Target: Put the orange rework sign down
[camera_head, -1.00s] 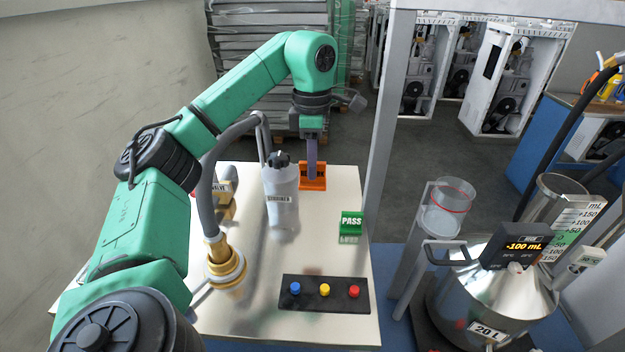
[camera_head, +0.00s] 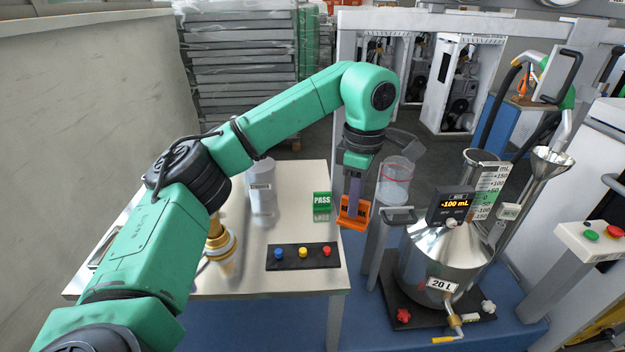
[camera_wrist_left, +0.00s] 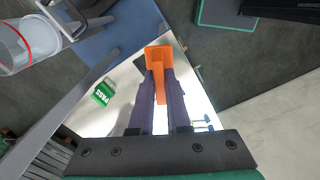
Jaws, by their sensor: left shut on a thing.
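The orange rework sign (camera_head: 353,214) is held by my left gripper (camera_head: 354,196) near the right edge of the white table, in front of the grey post. In the left wrist view the sign (camera_wrist_left: 158,56) sits between the two dark fingers of the gripper (camera_wrist_left: 160,82), which are shut on it. The sign's lettering is mostly hidden by the fingers. My right gripper is not in view.
A green PASS sign (camera_head: 321,201) stands on the table (camera_head: 300,178), left of the held sign. A black button panel (camera_head: 303,257) lies nearer. A steel 20 L vessel (camera_head: 444,262) with a display and a clear cup (camera_head: 396,183) stand to the right.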

